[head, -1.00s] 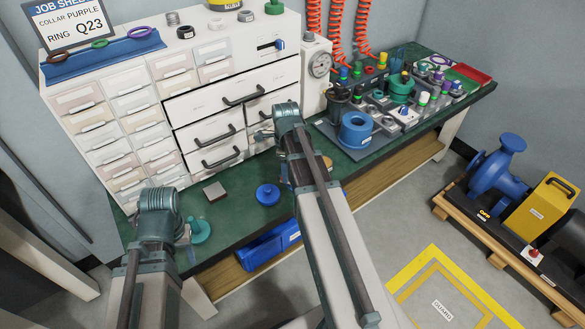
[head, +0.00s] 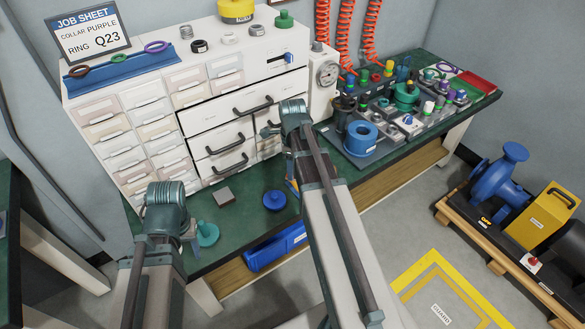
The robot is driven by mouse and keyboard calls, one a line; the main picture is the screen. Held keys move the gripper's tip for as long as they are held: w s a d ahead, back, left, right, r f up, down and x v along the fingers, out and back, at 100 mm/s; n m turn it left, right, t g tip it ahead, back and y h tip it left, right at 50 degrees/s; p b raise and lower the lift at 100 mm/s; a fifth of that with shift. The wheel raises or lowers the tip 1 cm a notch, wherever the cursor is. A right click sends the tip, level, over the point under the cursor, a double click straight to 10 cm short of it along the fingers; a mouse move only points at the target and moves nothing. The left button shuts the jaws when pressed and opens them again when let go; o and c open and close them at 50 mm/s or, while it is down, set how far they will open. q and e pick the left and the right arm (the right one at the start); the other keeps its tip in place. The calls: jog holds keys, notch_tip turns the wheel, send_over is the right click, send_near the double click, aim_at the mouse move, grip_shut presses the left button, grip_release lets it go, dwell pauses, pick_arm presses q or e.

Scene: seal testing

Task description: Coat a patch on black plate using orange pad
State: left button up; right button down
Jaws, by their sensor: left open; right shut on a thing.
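My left gripper (head: 167,214) is over the left end of the green bench, next to a teal knobbed disc (head: 207,233). It is open, its fingertips mostly hidden by its wrist. My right gripper (head: 283,130) is in front of the white drawers. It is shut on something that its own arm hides. A narrow orange and blue sliver shows beside that arm; I cannot tell what it is. No orange pad is clearly visible.
A blue knobbed disc (head: 274,200) lies on the bench near the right arm. The white drawer cabinet (head: 215,125) bounds the back. A blue bin (head: 275,246) sits below the bench.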

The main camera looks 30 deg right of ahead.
pick_arm(q)
jog(key=shift+r, duration=0.4)
pick_arm(e)
jog(key=shift+r, duration=0.4)
notch_tip(320, 180, up, 3)
jog(key=p, duration=0.3)
jog(key=shift+r, duration=0.1)
pick_arm(q)
notch_tip(320, 180, up, 3)
